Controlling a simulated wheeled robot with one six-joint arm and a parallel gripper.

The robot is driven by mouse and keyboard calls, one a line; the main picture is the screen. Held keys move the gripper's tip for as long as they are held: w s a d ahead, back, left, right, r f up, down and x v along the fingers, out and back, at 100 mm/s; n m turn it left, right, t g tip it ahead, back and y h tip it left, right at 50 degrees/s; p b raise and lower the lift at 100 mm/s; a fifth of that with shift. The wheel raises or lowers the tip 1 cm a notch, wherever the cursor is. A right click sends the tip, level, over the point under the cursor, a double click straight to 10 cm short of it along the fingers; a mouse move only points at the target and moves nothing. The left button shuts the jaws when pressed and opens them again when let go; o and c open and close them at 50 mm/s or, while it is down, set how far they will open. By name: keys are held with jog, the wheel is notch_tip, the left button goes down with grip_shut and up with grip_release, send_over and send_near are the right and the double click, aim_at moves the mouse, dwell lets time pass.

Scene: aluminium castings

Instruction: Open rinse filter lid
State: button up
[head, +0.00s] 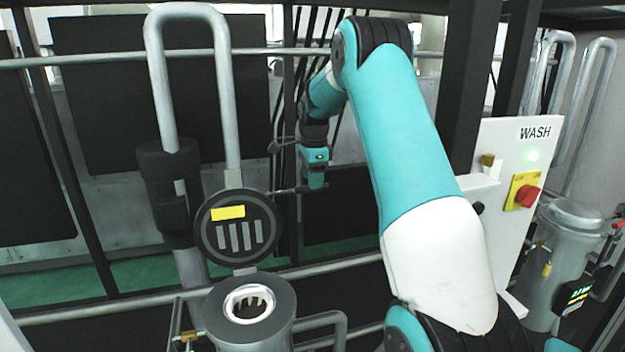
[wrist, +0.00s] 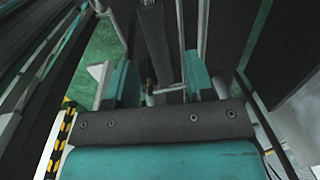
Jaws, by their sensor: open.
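The round dark filter lid (head: 238,227), with a yellow label and pale slots, stands tilted up on its hinge in the head view. Below it, the grey filter housing (head: 215,312) has its mouth uncovered, with a pale ring inside. My gripper (head: 314,180) is up and to the right of the lid. A thin pale rod (head: 289,191) runs between the gripper and the lid's upper right side; contact is unclear. In the wrist view, my gripper (wrist: 158,75) has its two teal fingers spread apart. A short bar (wrist: 168,90) shows between them, its identity unclear.
A tall bent pipe (head: 155,80) rises behind the lid. A horizontal rail (head: 100,307) passes beside the housing. The white WASH panel (head: 510,190) with a red button (head: 528,196) stands at the right. A metal canister (head: 545,270) is beyond it.

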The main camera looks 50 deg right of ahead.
jog(key=shift+w+f, duration=0.1)
jog(key=shift+f, duration=1.1)
